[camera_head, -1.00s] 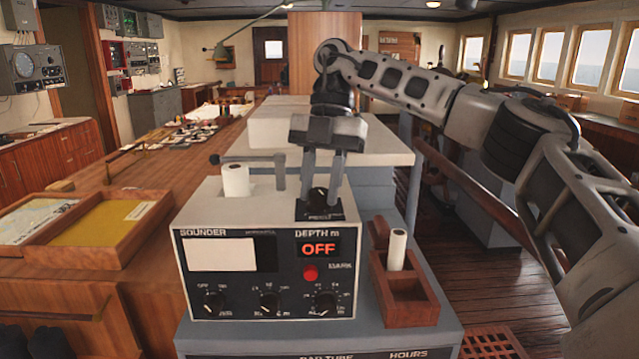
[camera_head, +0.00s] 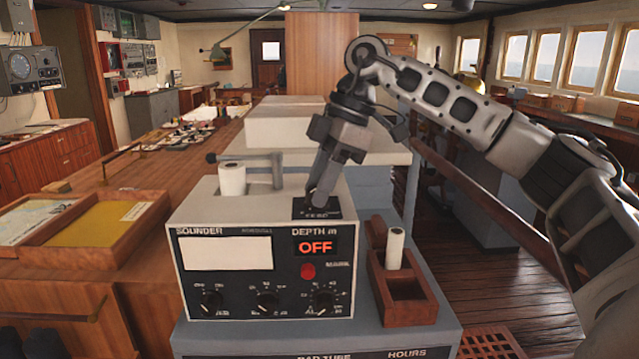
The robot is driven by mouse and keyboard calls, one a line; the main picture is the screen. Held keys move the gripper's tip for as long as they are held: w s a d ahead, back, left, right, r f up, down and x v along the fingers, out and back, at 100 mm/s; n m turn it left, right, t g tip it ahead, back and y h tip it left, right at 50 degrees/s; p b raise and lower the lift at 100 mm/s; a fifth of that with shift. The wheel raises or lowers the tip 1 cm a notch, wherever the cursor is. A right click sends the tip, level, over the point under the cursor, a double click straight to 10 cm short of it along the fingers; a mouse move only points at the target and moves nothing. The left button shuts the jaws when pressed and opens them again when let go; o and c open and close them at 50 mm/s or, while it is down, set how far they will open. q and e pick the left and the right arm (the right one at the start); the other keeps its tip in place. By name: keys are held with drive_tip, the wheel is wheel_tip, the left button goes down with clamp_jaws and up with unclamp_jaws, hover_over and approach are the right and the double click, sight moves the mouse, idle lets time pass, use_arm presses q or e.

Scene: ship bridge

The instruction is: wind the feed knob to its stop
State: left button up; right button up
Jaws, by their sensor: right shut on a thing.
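The depth sounder (camera_head: 225,292) is a grey box with a dark front panel and a display reading OFF (camera_head: 316,247). The feed knob sits on a black plate (camera_head: 328,212) on top of the box, at its right side. My right gripper (camera_head: 318,196) reaches down from above and is shut on the knob, with its fingers tilted. The fingers hide most of the knob, so its pointer cannot be read. My left gripper is out of view.
A white paper roll (camera_head: 232,180) with a crank arm stands on the sounder's top left. A wooden holder (camera_head: 405,290) with a white roll (camera_head: 396,248) stands close on the right. A wooden tray (camera_head: 108,225) lies on the left counter.

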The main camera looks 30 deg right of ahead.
drive_tip(key=shift+m+t+h, duration=0.3)
drive_tip(key=shift+m, duration=0.8)
drive_tip(key=shift+s+f, duration=0.1)
drive_tip(key=o, duration=1)
drive_tip(key=shift+p+v, duration=0.35)
drive_tip(key=shift+v, duration=7.7)
drive_tip(key=shift+s+f, duration=0.1)
drive_tip(key=shift+f, duration=0.05)
